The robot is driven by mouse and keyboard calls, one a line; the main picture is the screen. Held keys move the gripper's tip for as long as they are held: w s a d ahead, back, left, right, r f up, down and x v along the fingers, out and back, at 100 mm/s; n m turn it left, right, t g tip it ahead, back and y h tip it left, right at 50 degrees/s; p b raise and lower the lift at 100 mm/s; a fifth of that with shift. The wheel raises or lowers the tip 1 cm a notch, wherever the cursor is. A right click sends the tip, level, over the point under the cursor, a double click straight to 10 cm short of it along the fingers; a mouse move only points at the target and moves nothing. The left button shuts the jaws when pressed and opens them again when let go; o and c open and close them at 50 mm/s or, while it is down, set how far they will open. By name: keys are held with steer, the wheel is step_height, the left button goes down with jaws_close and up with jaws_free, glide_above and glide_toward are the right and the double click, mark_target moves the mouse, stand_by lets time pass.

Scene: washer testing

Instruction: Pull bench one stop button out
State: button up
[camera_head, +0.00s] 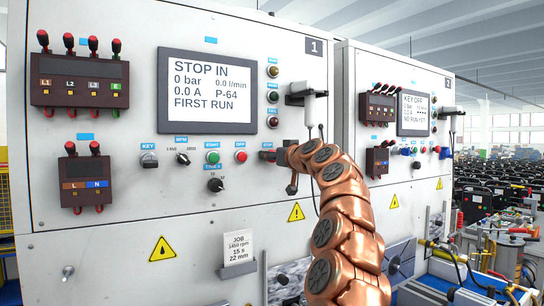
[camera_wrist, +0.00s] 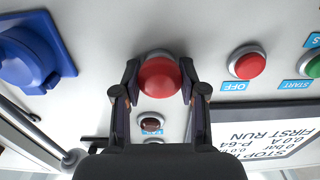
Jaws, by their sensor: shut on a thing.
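The bench one stop button (camera_wrist: 160,79) is a round red mushroom head on the white panel, in the upper middle of the wrist view. My gripper (camera_wrist: 159,68) has one finger on each side of the head and is shut on it. In the head view my gripper (camera_head: 274,156) is at the panel, right of the red OFF button (camera_head: 241,156), and hides most of the stop button. The bench one display (camera_head: 207,90) reads STOP IN, 0 bar, 0.0 A, FIRST RUN.
The green START button (camera_head: 213,157), the KEY switch (camera_head: 149,159) and a lower black knob (camera_head: 215,185) are left of my gripper. A blue fitting (camera_wrist: 34,50) stands out at left in the wrist view. A second bench (camera_head: 397,70) stands to the right.

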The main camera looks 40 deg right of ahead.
jaws_close()
steer(key=shift+s+f, duration=0.1)
steer(key=shift+s+b, duration=0.15)
steer(key=shift+b, duration=0.4)
steer(key=shift+s+b, duration=0.25)
steer(key=shift+b, duration=0.1)
steer(key=o, duration=0.7)
jaws_free()
steer(key=shift+s, duration=0.15)
steer(key=shift+c, duration=0.2)
